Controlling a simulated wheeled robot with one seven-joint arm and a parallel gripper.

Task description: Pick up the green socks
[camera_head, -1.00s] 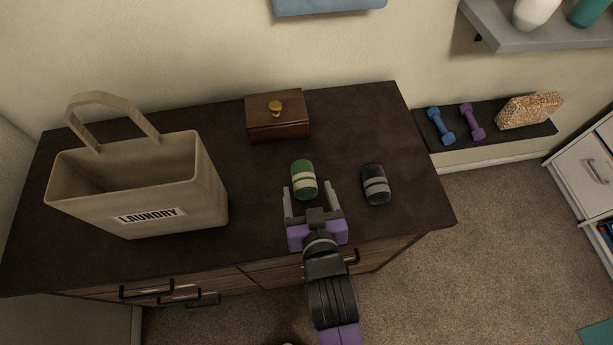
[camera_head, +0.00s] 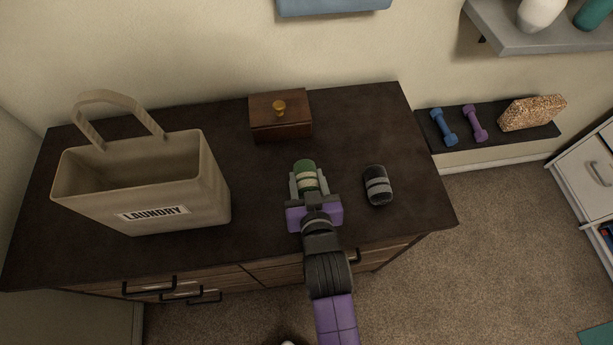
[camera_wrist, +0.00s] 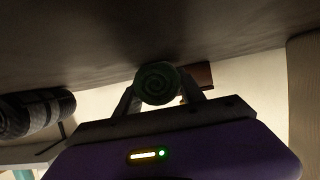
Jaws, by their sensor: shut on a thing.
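The green socks (camera_head: 306,174), a rolled bundle with a pale band, are on the dark dresser top in the head view. My gripper (camera_head: 309,185) is shut on them, one finger on each side. In the wrist view the rolled end of the green socks (camera_wrist: 157,84) shows as a spiral between the two fingers of my gripper (camera_wrist: 160,92). I cannot tell whether the socks touch the dresser top or are just above it.
Rolled black and grey socks (camera_head: 377,186) lie to the right on the dresser (camera_head: 230,135). A beige laundry bag (camera_head: 140,188) stands at the left. A wooden box (camera_head: 281,117) with a knob sits behind. The dresser top between bag and gripper is clear.

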